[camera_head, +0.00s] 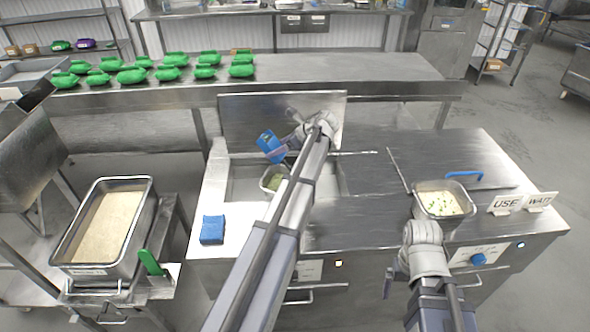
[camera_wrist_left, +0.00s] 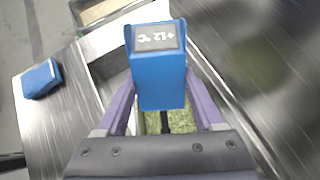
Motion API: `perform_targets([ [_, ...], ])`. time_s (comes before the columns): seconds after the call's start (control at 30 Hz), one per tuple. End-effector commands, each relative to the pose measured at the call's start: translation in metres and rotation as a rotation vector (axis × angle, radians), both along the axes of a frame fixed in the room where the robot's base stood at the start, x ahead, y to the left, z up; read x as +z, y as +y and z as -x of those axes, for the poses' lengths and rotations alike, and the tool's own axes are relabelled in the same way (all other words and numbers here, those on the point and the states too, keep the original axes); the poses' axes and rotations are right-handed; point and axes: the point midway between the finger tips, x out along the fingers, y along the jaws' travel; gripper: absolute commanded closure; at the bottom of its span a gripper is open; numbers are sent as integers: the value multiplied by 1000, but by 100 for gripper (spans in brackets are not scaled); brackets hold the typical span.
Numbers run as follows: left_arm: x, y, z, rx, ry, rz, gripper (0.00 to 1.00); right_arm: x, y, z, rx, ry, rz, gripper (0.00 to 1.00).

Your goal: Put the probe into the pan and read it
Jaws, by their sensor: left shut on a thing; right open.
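My left gripper (camera_head: 279,154) is shut on a blue probe (camera_head: 267,143), whose body sits between the purple fingers. In the left wrist view the probe (camera_wrist_left: 160,75) has a display that reads +12 °C, seen upside down. A thin dark stem points down from it toward a small pan (camera_head: 272,181) with green contents, set in the recessed well. The pan's green contents (camera_wrist_left: 182,121) also show below the probe in the left wrist view. I cannot tell how deep the stem's tip is. My right gripper (camera_head: 389,285) is open and low at the counter's front edge.
A blue block (camera_head: 212,230) sits on the counter at left. A large pan (camera_head: 144,225) stands on a trolley. Several green bundles (camera_head: 168,73) lie on the back shelf.

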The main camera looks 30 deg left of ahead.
Motion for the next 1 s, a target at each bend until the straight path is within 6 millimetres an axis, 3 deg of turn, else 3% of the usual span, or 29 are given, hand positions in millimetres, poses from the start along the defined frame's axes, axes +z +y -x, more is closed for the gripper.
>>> perform_targets([
  [0.13, 0, 11, -4, -5, 2, -34, 86, -6, 0, 0, 0, 0, 0, 6],
  [0.47, -4, 11, -4, -6, 2, -36, 86, -10, 0, 0, 0, 0, 0, 6],
  [1.0, -49, 11, -4, -5, 1, -35, 86, -55, 0, 0, 0, 0, 0, 6],
])
